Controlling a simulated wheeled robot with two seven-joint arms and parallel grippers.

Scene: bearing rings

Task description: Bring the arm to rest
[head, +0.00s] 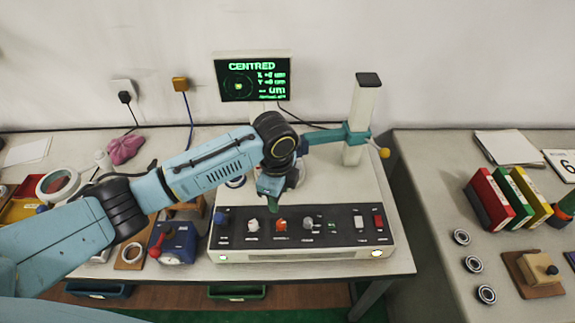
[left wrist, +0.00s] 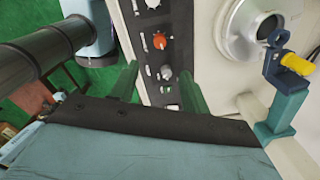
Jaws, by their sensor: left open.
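My left arm (head: 210,165) reaches in from the left across the bench. Its gripper (head: 270,197) hangs over the measuring machine, just behind the control panel (head: 345,222). In the left wrist view the two green fingers of the gripper (left wrist: 160,85) are apart with nothing between them. The panel's knobs (left wrist: 160,40) show beyond the fingers. A round metal spindle (left wrist: 250,27) stands to the right of the fingers, clear of them. In the head view my arm hides most of the spindle. My right gripper is not in view.
The machine's column (head: 360,115) with its teal probe arm (head: 325,136) stands right of my gripper. A screen (head: 252,78) reads "CENTRED". Three bearing rings (head: 473,264) lie on the right table, near binders (head: 490,200). A blue device (head: 178,245) sits left of the machine.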

